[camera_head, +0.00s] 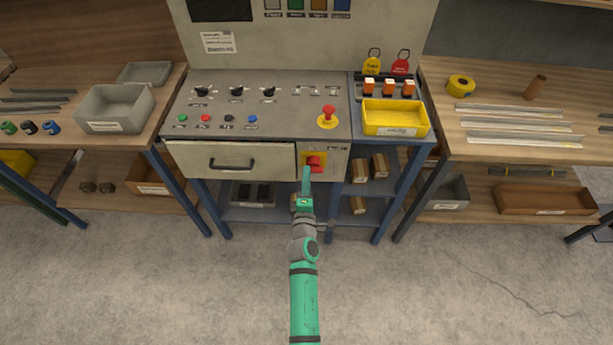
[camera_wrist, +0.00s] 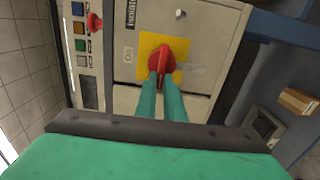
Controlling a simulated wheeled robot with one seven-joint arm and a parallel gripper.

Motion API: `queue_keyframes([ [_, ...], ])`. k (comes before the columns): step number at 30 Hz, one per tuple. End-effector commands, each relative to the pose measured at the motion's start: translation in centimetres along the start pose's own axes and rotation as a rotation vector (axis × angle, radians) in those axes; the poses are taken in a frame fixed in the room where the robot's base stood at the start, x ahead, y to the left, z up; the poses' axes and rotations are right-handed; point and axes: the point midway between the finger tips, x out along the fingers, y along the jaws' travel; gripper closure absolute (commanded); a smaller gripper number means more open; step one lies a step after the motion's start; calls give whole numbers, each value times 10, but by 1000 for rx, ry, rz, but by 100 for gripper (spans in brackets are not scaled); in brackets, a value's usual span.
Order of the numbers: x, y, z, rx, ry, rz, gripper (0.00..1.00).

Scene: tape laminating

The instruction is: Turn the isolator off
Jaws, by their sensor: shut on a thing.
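The isolator is a red rotary handle (camera_head: 315,161) on a yellow plate, on the front panel to the right of the drawer. In the wrist view the red handle (camera_wrist: 162,58) stands out from its yellow plate (camera_wrist: 148,44), with a small label reading about "On" beside it. My gripper (camera_head: 307,174) reaches up to it from below. In the wrist view my gripper's two green fingers (camera_wrist: 161,78) are closed on the lower end of the handle. The fingers hide that end, and the exact switch position is hard to read.
The closed drawer (camera_head: 232,160) is left of the isolator. A red emergency stop button (camera_head: 328,116) stands on the console above. A yellow tray (camera_head: 395,118) sits at the console's right. The floor (camera_head: 420,290) in front is clear.

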Motion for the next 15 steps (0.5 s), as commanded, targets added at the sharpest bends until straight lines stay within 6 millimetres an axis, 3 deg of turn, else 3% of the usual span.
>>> queue_keyframes([
  [8, -1, -2, 1, -3, -2, -4, 100],
  [9, -1, -2, 1, -3, -2, -4, 82],
  [10, -1, -2, 1, -3, -2, -4, 75],
  [15, 0, -1, 0, -2, -1, -2, 73],
])
